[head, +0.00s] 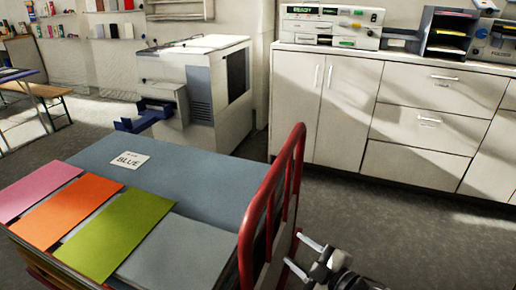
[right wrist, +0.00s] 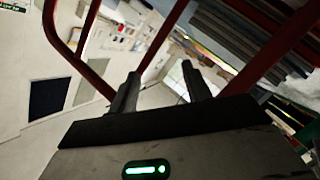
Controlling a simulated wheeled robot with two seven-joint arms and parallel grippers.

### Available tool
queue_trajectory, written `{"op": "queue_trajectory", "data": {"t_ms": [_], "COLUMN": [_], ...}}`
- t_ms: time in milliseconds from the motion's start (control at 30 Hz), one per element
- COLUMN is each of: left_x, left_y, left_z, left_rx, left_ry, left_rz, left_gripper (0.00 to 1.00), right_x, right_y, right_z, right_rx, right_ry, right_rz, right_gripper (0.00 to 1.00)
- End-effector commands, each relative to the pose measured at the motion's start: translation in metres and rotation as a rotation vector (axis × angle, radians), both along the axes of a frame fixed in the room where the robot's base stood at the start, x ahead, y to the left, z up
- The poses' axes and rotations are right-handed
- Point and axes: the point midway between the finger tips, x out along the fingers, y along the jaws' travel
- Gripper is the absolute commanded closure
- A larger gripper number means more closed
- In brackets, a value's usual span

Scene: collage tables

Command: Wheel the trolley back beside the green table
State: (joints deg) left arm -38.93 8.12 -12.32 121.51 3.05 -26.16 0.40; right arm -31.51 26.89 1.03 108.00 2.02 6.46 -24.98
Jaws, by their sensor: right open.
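The trolley shows by its red tubular handle (head: 272,195) at the right end of a grey-blue flat top (head: 200,170). Pink (head: 38,188), orange (head: 65,210) and green (head: 115,235) sheets and a grey one lie on that top. A white card (head: 130,160) there reads BLUE. My right gripper (head: 292,248) is open, just right of the handle's near post. In the right wrist view, its two fingers (right wrist: 160,85) stand apart with red handle bars (right wrist: 163,38) beyond them; I cannot tell whether they touch. No green table is clearly visible. My left gripper is not in view.
White cabinets (head: 420,125) line the back right, with machines on top. A white machine (head: 205,85) with a blue tray (head: 140,120) stands behind the trolley. Grey floor (head: 400,215) is clear before the cabinets.

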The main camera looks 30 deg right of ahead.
Motion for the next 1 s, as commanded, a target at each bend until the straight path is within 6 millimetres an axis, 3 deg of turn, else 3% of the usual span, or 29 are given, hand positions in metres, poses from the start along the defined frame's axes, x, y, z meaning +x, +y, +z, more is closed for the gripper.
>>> {"op": "queue_trajectory", "data": {"t_ms": [33, 100, 200, 300, 467, 1000], "left_x": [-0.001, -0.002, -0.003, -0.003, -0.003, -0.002], "left_y": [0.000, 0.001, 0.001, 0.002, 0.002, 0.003], "left_z": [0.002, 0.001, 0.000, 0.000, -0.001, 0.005], "left_rx": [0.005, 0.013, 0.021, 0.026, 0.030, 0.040], "left_ry": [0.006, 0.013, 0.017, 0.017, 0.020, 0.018], "left_rz": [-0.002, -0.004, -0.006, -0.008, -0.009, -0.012], "left_gripper": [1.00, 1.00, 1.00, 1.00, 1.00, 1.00], "right_x": [0.016, 0.029, 0.039, 0.045, 0.062, 0.164], "right_y": [-0.030, -0.059, -0.083, -0.092, -0.088, -0.055], "right_z": [0.028, 0.061, 0.096, 0.113, 0.120, 0.139], "right_rx": [-0.156, -0.331, -0.504, -0.583, -0.594, -0.589], "right_ry": [-0.115, -0.255, -0.399, -0.468, -0.484, -0.478], "right_rz": [0.035, 0.071, 0.105, 0.118, 0.120, 0.119], "right_gripper": [0.51, 0.51, 0.51, 0.51, 0.51, 0.51]}}
